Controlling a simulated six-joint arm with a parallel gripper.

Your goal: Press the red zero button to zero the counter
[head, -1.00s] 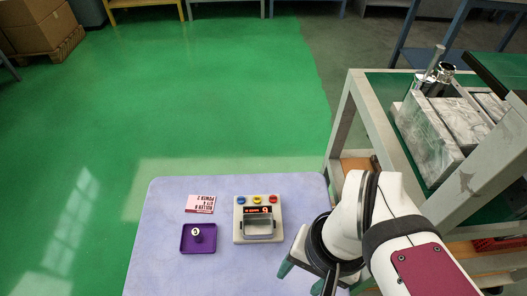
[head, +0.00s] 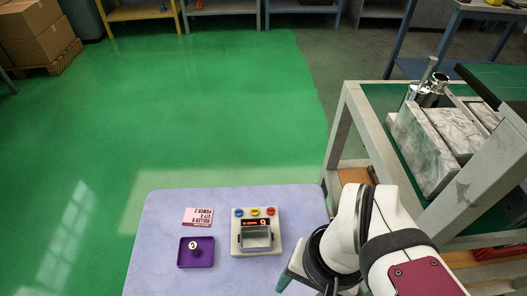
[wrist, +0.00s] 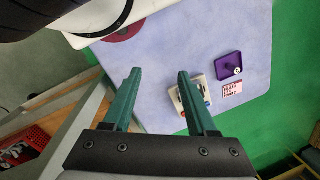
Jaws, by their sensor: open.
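The counter (head: 256,247) is a cream box on the lavender table, with a lit red display and a grey bar frame across its front. Along its back edge sit a blue, a yellow and a red button (head: 271,211); the red one is at the right. My gripper (wrist: 157,72) is open, with nothing between its green fingers. In the head view it is low, right of the counter and apart from it, mostly hidden by my arm. In the wrist view the counter (wrist: 201,84) is partly hidden behind the right finger.
A pink printed card (head: 198,216) lies behind the tray. A green-topped cart (head: 350,110) with grey blocks stands at the right. The table's left part (head: 155,235) is clear.

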